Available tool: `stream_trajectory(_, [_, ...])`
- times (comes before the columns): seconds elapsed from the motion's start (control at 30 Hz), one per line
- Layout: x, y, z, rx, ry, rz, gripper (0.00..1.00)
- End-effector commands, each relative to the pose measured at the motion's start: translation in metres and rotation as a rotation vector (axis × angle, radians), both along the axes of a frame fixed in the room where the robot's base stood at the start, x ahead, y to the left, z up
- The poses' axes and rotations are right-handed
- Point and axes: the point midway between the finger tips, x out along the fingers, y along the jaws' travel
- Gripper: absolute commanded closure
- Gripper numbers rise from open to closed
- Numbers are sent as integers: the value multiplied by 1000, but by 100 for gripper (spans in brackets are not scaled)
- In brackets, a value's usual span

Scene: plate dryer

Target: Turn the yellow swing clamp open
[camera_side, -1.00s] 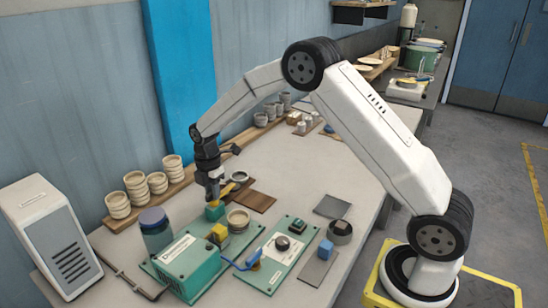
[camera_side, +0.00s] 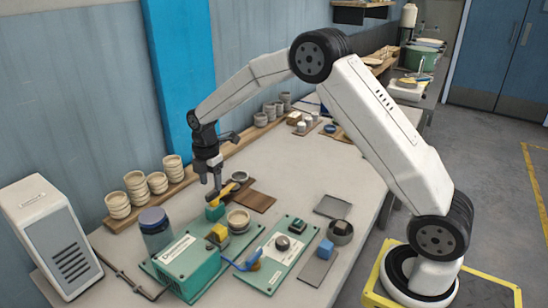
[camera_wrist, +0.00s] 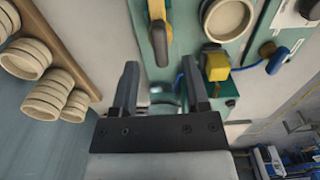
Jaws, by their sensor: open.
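The yellow swing clamp (camera_side: 226,190) sits on a small teal block (camera_side: 214,212) at the back of the teal base plate in the side view. In the wrist view the clamp's yellow arm (camera_wrist: 160,42) shows at top centre, pointing toward the gap between my fingers. My gripper (camera_side: 213,188) is over the clamp block, pointing down. In the wrist view my gripper (camera_wrist: 160,70) has its two dark fingers apart with nothing held between them. The clamp appears just beyond the fingertips; the exact height gap is hard to tell.
A beige round dish (camera_side: 238,219), a yellow block (camera_side: 218,233) and a teal box (camera_side: 188,266) stand close by on the plate. A blue-lidded jar (camera_side: 155,229) stands left. Stacked beige cups (camera_side: 138,187) line the wall shelf. The table beyond the brown board (camera_side: 254,201) is mostly clear.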

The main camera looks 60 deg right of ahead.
Motion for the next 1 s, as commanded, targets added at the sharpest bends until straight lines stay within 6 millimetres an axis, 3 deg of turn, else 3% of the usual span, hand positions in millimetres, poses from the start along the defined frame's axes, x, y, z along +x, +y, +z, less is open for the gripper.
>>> stream_trajectory(0.2, [0, 0, 29, 0, -3, 1, 41])
stream_trajectory(0.4, [0, 0, 43, 0, -2, 1, 41])
stream_trajectory(1.0, [-8, 2, 45, 0, -9, -60, 41])
